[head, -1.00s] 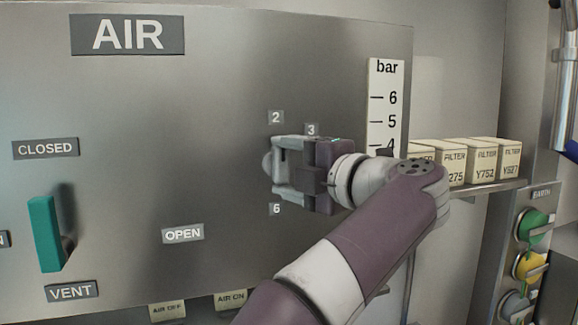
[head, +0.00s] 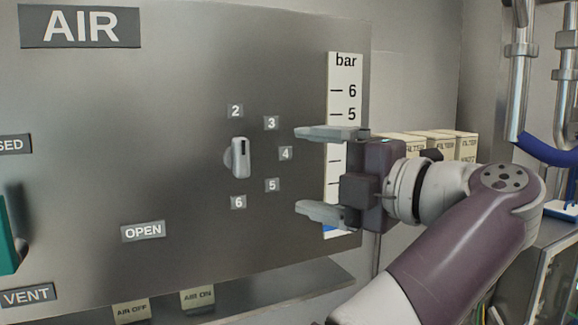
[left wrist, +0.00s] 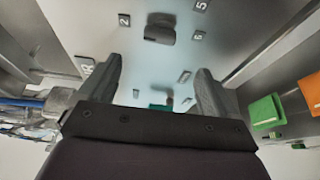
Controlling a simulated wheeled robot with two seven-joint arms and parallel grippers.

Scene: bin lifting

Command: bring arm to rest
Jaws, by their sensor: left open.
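My left gripper (head: 322,172) is open and empty in the head view. It stands to the right of the grey selector knob (head: 239,157), clear of it, and in front of the bar gauge (head: 344,88). The gauge's middle is partly hidden behind the gripper. The knob is on the metal AIR panel (head: 120,110), among number labels 2 to 6, with its dark mark toward the top. In the left wrist view the open fingers (left wrist: 155,85) show with the knob (left wrist: 160,30) beyond them, apart from both. My right gripper is not in view.
A teal lever (head: 5,240) is at the left edge of the panel, near the VENT label (head: 27,296). Filter boxes (head: 455,145) stand behind my wrist at the right. A ledge (head: 270,287) runs below the panel. Pipes (head: 520,75) and a blue hose (head: 545,150) are at the far right.

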